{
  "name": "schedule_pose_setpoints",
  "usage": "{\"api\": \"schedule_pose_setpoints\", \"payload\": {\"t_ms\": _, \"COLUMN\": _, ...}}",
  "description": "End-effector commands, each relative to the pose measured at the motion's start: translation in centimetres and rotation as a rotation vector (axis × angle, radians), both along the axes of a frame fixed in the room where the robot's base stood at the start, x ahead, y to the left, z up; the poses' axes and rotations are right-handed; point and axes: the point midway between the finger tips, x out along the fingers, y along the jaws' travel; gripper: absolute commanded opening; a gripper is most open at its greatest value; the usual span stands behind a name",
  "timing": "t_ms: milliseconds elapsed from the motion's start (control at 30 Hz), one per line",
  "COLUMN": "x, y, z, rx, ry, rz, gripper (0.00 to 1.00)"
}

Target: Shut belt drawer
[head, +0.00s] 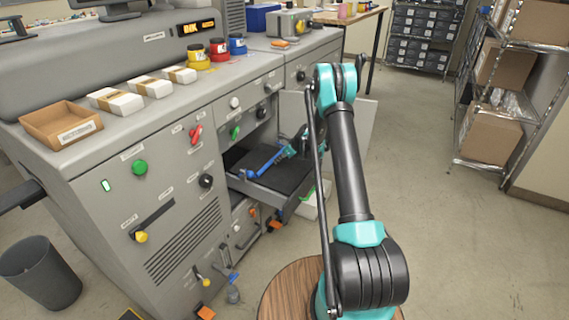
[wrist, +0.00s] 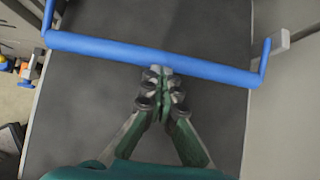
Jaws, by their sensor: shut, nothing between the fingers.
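The belt drawer (head: 272,188) stands pulled out of the grey machine's open bay in the head view. It has a dark flat belt surface, which fills most of the wrist view (wrist: 95,100). A blue bar (wrist: 150,56) with bent ends spans it; the bar also shows in the head view (head: 264,161). My gripper (wrist: 163,74) is shut and empty, its fingertips at the near edge of the blue bar's middle. I cannot tell whether they touch it. In the head view my gripper (head: 288,152) is small and partly hidden by my arm.
An open grey door panel (head: 360,122) stands to the right of the drawer, behind my arm. A white box (head: 312,203) sits below the drawer. Knobs and levers, including a red one (head: 195,134), stick out from the machine front. Open floor lies to the right.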

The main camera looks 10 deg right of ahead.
Motion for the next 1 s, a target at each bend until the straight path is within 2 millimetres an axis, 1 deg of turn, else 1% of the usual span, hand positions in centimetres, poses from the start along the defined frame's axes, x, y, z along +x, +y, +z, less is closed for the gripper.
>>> {"api": "schedule_pose_setpoints", "payload": {"t_ms": 33, "x": 0.8, "y": 1.5, "z": 0.0, "rx": 0.001, "ry": -0.002, "rz": 0.006, "gripper": 0.00}}
{"api": "schedule_pose_setpoints", "payload": {"t_ms": 200, "x": 3.6, "y": 5.3, "z": 0.0, "rx": 0.002, "ry": 0.000, "rz": 0.005, "gripper": 0.00}}
{"api": "schedule_pose_setpoints", "payload": {"t_ms": 400, "x": 6.5, "y": 9.2, "z": 0.0, "rx": 0.002, "ry": -0.001, "rz": 0.004, "gripper": 0.00}}
{"api": "schedule_pose_setpoints", "payload": {"t_ms": 500, "x": 7.5, "y": 10.6, "z": 0.0, "rx": 0.002, "ry": -0.001, "rz": 0.003, "gripper": 0.00}}
{"api": "schedule_pose_setpoints", "payload": {"t_ms": 700, "x": 8.7, "y": 12.1, "z": 0.0, "rx": 0.001, "ry": -0.002, "rz": 0.001, "gripper": 0.00}}
{"api": "schedule_pose_setpoints", "payload": {"t_ms": 1000, "x": 8.9, "y": 12.4, "z": 0.1, "rx": 0.001, "ry": 0.000, "rz": 0.001, "gripper": 0.00}}
